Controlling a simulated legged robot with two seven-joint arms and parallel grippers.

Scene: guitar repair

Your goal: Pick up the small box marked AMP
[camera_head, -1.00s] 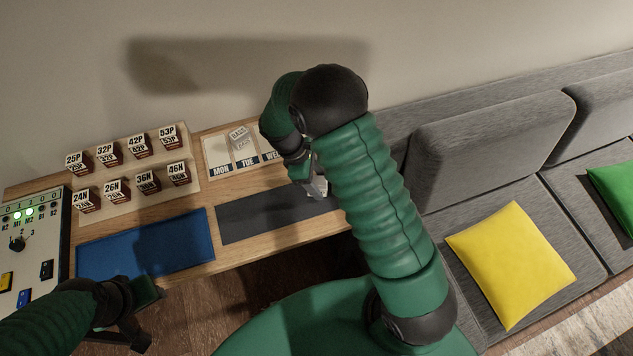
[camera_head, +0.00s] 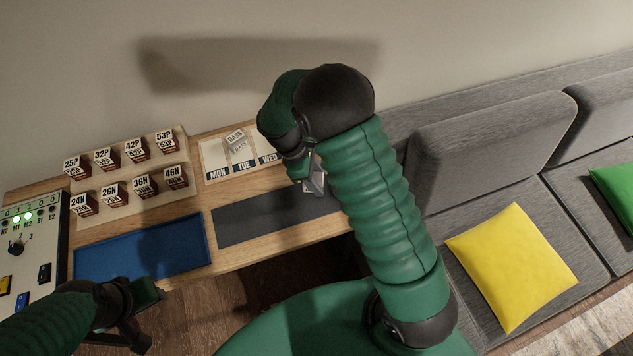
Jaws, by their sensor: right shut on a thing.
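My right gripper (camera_head: 315,186) is above the right end of the dark grey mat, mostly hidden behind my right arm. It is shut on a small, pale grey thing whose marking I cannot read; only part of it shows. No box with a readable AMP mark shows. A small box marked BASS (camera_head: 238,146) stands on the white day board (camera_head: 216,160), on the TUE column. My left gripper (camera_head: 143,318) is at the lower left, in front of the blue mat, apart from the boxes; its jaws are too unclear to judge.
Several marked boxes, such as 42P (camera_head: 136,149), stand in two rows on a pale rack. A blue mat (camera_head: 140,250) and a dark grey mat (camera_head: 262,217) lie bare in front. A switch panel (camera_head: 30,250) is at left, a grey sofa with a yellow cushion (camera_head: 511,267) at right.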

